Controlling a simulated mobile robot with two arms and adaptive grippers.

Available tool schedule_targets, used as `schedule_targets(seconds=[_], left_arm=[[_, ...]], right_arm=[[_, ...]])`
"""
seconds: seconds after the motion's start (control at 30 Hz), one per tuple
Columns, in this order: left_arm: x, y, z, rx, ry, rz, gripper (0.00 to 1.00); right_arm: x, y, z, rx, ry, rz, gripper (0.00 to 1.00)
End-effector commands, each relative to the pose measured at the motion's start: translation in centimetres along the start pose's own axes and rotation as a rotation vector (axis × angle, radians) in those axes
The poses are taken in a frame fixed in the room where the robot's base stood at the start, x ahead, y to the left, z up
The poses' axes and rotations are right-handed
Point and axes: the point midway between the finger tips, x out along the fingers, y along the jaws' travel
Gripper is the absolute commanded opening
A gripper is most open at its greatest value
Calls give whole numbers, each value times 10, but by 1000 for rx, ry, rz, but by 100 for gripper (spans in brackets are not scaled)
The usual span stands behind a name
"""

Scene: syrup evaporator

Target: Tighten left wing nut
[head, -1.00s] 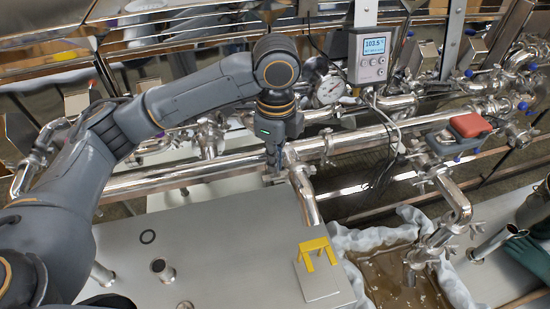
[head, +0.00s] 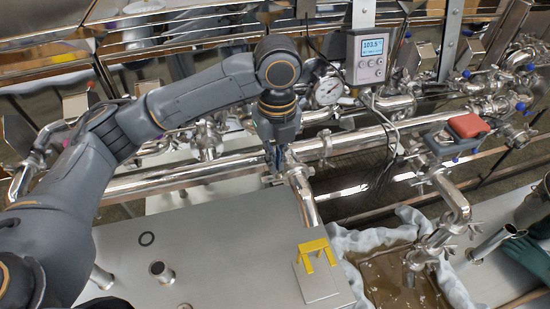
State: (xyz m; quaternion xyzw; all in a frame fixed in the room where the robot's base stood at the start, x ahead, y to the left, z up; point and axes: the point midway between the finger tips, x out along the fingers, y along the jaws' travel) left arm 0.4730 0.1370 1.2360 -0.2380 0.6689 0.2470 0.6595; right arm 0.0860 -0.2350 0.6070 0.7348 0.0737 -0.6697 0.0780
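My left gripper (head: 274,160) points down at a clamp joint on the polished pipe (head: 190,176), just behind the steel table's back edge. Its fingers are small and dark here, and the wing nut between or beneath them is hidden, so I cannot tell whether they touch it. Other clamps with wing nuts show on the pipework, one on the pipe to the right (head: 326,143) and one near the outlet pipe (head: 448,252). My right gripper is not in view.
The steel table (head: 225,245) carries a black ring (head: 147,239), a short pipe stub (head: 161,271) and a yellow stand (head: 316,254). A gauge (head: 328,91) and a digital display (head: 371,54) stand close right of my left wrist. A towel-edged pan of brown liquid (head: 390,276) lies right.

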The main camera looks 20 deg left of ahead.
Motion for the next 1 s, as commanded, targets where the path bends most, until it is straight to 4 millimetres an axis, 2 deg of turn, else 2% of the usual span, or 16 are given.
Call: schedule_targets(seconds=[0.57, 0.73, 1.0], left_arm=[[0, -1, 0, 37, 1, 0, 0], [0, 0, 0, 37, 1, 0, 33], [0, 0, 0, 36, 1, 0, 34]], right_arm=[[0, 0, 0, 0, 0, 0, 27], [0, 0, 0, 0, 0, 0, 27], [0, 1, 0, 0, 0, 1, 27]])
